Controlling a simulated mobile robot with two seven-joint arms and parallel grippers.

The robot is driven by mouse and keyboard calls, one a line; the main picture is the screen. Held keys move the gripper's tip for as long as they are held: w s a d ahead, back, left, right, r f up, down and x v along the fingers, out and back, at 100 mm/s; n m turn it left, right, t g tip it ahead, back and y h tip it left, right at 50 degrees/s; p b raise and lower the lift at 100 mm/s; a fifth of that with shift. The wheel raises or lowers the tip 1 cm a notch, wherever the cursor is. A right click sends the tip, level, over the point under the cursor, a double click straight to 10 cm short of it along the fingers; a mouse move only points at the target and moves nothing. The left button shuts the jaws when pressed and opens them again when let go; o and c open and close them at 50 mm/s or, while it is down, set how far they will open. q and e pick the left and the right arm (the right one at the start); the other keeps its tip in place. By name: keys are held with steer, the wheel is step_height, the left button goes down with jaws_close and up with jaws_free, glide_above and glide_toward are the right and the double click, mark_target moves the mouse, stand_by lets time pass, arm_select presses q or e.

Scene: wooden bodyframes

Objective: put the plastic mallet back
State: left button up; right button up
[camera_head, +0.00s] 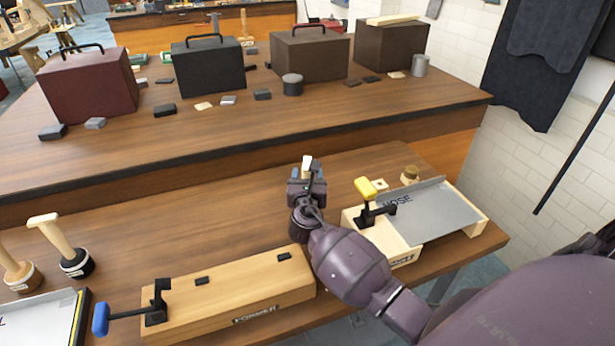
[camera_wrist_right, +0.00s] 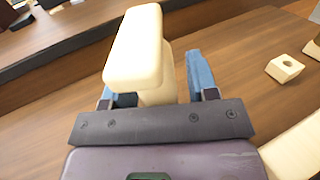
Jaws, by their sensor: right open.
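A cream mallet with a blocky head shows in the wrist view (camera_wrist_right: 135,48), and its pale top shows in the head view (camera_head: 308,163). It appears to be the plastic mallet. My right gripper (camera_head: 307,180) is over the front bench, its blue fingers open on either side of the mallet's handle in the wrist view (camera_wrist_right: 155,90). A gap shows on the right side; contact on the left is unclear. The mallet's lower end is hidden. My left gripper is not in view.
Two wooden mallets (camera_head: 52,232) stand in round holders at the left. A wooden former (camera_head: 230,297) with a blue-handled clamp lies in front. A yellow-handled clamp (camera_head: 366,190) and metal sheet (camera_head: 430,210) are to the right. A small holed block (camera_wrist_right: 285,68) lies nearby.

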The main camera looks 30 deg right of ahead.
steer(key=shift+r, duration=0.2)
steer(key=v, duration=1.2)
steer(key=shift+p, duration=0.4)
steer(key=shift+f, duration=0.1)
